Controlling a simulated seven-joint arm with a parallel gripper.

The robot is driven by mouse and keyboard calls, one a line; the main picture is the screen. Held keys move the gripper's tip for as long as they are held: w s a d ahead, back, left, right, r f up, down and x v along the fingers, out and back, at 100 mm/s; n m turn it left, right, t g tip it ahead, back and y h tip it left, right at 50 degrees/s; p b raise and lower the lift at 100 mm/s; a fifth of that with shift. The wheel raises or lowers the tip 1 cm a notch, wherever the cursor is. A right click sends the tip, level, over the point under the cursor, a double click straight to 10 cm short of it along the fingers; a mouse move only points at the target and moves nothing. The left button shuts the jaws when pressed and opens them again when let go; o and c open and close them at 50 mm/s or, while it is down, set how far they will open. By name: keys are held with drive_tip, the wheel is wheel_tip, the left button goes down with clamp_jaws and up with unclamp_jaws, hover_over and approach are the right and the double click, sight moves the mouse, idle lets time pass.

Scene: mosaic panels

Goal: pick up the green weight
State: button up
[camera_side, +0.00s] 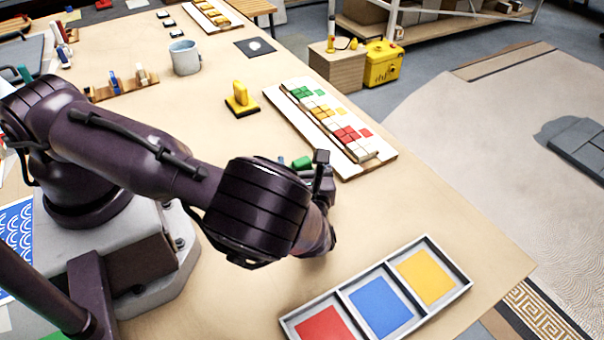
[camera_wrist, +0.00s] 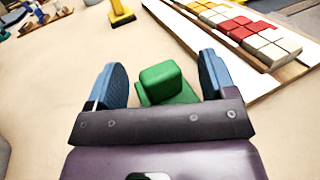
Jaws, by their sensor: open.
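The green weight (camera_wrist: 163,82) is a block on a wider green base, standing on the table. In the wrist view it sits between the two blue fingers of my gripper (camera_wrist: 160,84), with a gap on each side. In the side view only a small part of the green weight (camera_side: 302,162) shows, as my wrist hides the rest. My gripper (camera_side: 308,178) is low at the table and open; its fingers are mostly hidden in the side view.
A mosaic panel (camera_side: 287,107) with coloured tiles lies close behind the weight. A yellow weight (camera_side: 240,100) stands further back. A three-part tray (camera_side: 458,272) with red, blue and yellow squares lies in front. A grey mug (camera_side: 185,58) stands at the back.

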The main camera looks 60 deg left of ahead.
drive_tip(key=shift+w+a, duration=0.2)
drive_tip(key=shift+a, duration=0.3)
drive_tip(key=c, duration=1.3)
drive_tip(key=shift+r, duration=0.1)
drive_tip(key=shift+c, duration=0.2)
